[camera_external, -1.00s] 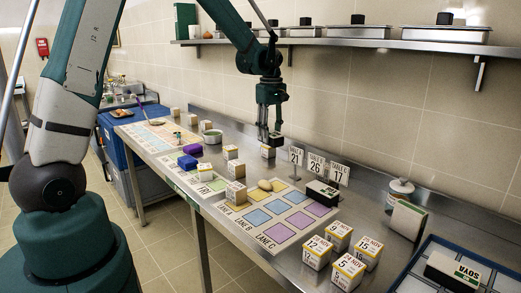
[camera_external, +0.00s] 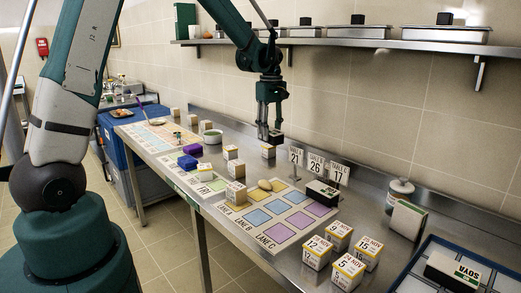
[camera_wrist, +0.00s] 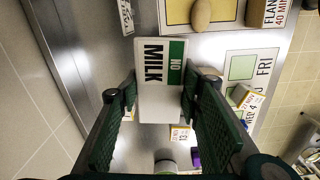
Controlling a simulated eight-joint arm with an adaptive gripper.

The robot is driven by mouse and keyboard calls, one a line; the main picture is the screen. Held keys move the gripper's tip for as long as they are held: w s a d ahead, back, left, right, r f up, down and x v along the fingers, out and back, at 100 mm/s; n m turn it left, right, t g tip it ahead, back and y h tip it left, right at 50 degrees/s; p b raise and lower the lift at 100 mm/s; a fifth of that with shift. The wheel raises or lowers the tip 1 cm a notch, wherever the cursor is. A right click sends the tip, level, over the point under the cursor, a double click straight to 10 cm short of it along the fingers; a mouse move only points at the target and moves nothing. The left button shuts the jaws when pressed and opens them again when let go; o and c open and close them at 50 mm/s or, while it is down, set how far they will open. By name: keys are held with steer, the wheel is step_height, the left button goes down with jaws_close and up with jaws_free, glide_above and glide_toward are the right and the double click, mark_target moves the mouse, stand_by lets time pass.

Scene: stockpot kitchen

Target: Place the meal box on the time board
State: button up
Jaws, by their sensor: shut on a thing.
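My gripper (camera_external: 270,128) is over the back of the steel counter, shut on a white box (camera_wrist: 160,75) marked NO MILK with a green patch. In the wrist view the box is between both finger pads; in the outside view it is small and dark and appears above the counter. I cannot tell for sure that it is the meal box. A board with coloured squares and lane names (camera_external: 271,237) lies at the middle of the counter. A smaller board marked FRI (camera_wrist: 253,66) is beside it, and a long beige board (camera_external: 150,140) lies farther left. No label clearly names a time board.
A small yellow-banded box (camera_external: 268,152) stands just below my gripper. Upright table signs (camera_external: 315,163) and a black-and-white box (camera_external: 322,194) stand to the right. Several dated boxes (camera_external: 340,236) are in front. A shelf with pans (camera_external: 350,42) runs along the wall.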

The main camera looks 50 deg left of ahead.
steer(key=s+a+f, duration=0.1)
steer(key=s+a, duration=0.1)
steer(key=a, duration=1.5)
steer(key=s+a+f, duration=0.1)
steer(key=s+a, duration=0.1)
steer(key=a, duration=1.5)
steer(key=s+a+f, duration=0.1)
steer(key=s+a, duration=0.5)
steer(key=a, duration=0.4)
steer(key=s+a, duration=0.7)
steer(key=a, duration=0.3)
steer(key=s+a+f+n+p, duration=0.1)
steer(key=s+a, duration=0.6)
steer(key=a, duration=0.3)
steer(key=shift+f, duration=0.35)
steer(key=shift+f, duration=3.15)
steer(key=shift+f, duration=1.85)
